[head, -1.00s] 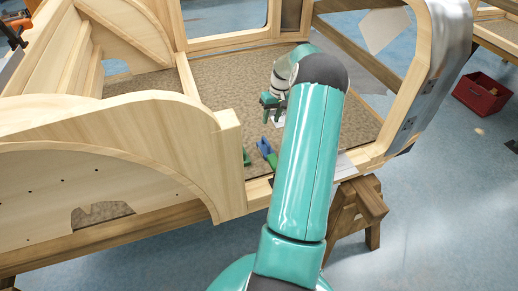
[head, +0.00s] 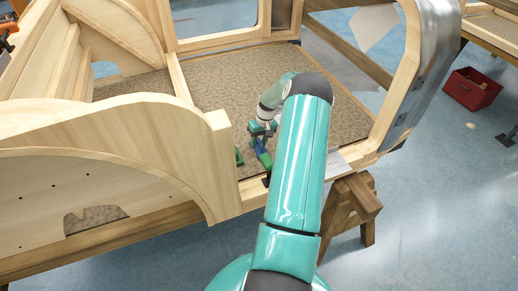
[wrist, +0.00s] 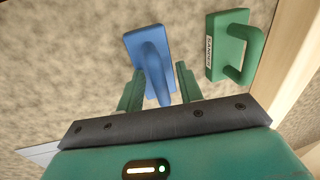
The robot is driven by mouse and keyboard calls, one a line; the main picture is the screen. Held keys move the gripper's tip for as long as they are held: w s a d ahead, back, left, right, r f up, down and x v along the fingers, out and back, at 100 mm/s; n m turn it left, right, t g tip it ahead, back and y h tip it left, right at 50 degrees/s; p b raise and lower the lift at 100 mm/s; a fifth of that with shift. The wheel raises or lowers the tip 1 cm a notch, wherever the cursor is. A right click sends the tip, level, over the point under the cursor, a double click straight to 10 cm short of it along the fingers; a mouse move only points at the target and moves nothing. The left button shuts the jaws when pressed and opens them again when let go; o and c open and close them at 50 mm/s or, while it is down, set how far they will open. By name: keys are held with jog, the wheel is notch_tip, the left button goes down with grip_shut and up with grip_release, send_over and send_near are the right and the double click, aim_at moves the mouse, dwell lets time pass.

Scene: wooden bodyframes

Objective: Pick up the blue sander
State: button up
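The blue sander (wrist: 148,50) lies on the speckled floor panel inside the wooden bodyframe. Its raised handle points toward my gripper (wrist: 157,88) in the wrist view. My gripper is open, with one green finger on each side of the handle's near end.
A green sander (wrist: 233,47) with a label lies right of the blue one, close to a wooden rail (wrist: 290,65). The curved wooden side panel (head: 120,135) stands left of my arm. A red bin (head: 472,90) is on the floor at far right.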

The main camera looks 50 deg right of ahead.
aim_at(259, 140)
grip_shut()
notch_tip(259, 140, up, 10)
dwell(0.6)
jog(key=shift+r, duration=0.1)
